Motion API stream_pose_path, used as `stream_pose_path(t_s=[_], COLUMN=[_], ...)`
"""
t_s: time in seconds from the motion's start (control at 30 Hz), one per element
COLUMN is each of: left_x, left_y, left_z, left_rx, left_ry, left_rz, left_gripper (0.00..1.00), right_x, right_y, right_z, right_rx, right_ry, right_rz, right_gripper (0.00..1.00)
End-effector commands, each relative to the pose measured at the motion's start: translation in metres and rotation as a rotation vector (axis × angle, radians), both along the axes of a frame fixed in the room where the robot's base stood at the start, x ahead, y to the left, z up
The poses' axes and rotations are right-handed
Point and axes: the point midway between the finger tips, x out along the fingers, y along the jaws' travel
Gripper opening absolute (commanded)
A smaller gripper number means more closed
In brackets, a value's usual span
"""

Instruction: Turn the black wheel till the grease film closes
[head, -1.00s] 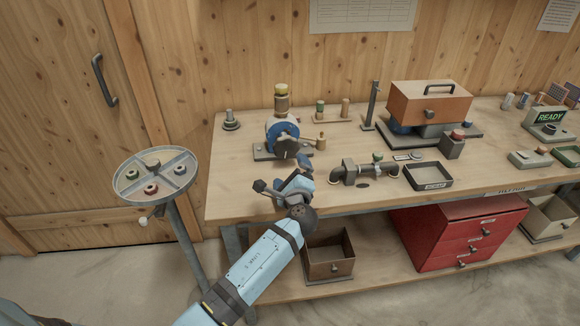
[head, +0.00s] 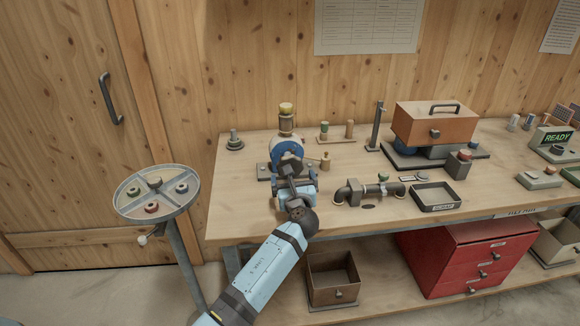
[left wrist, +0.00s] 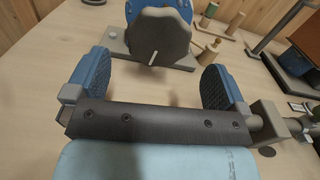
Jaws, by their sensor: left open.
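The black wheel (left wrist: 158,36) has a lobed rim and a pale line pointing down on its face. It sits on the front of a blue round housing (left wrist: 133,8), which carries a yellow-topped cup (head: 286,110) in the head view. My left gripper (left wrist: 156,78) is open, its two blue pads apart, with the wheel just beyond and between them. They do not appear to touch it. In the head view my left gripper (head: 295,180) is in front of the wheel (head: 287,160) and hides part of it. The grease film cannot be made out.
A small brass-coloured handle (head: 325,161) stands to the right of the housing. A pipe fitting (head: 362,192) and a black tray (head: 435,196) lie further right on the bench. A round divided tray (head: 156,208) stands off the bench at left.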

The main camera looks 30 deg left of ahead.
Motion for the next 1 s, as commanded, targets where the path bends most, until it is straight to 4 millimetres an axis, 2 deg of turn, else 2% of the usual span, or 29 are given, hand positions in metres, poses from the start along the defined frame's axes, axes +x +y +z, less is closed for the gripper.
stream_pose_path(t_s=[0.1, 0.3, 0.5, 0.77, 0.93, 1.0], left_x=[0.022, 0.047, 0.058, 0.058, 0.058, 0.058], left_y=[0.014, 0.031, 0.037, 0.038, 0.038, 0.038], left_z=[0.001, 0.000, 0.000, 0.000, 0.000, 0.000], left_rx=[0.000, 0.001, -0.001, -0.002, -0.002, -0.002], left_ry=[-0.001, -0.001, 0.000, -0.001, -0.001, -0.001], left_rz=[0.001, 0.001, 0.001, 0.000, 0.000, 0.000], left_gripper=[1.00, 1.00, 1.00, 1.00, 0.63, 0.62], right_x=[0.000, -0.002, -0.002, 0.000, 0.000, 0.000], right_y=[0.000, 0.000, 0.000, 0.000, 0.001, 0.001], right_z=[-0.003, -0.007, -0.008, -0.004, -0.003, -0.003], right_rx=[0.000, 0.000, 0.000, 0.002, 0.003, 0.003], right_ry=[0.004, 0.011, 0.014, 0.007, 0.004, 0.004], right_rz=[0.000, -0.001, -0.002, -0.002, -0.001, -0.001], right_gripper=[0.43, 0.43, 0.43, 0.43, 0.43, 0.43])
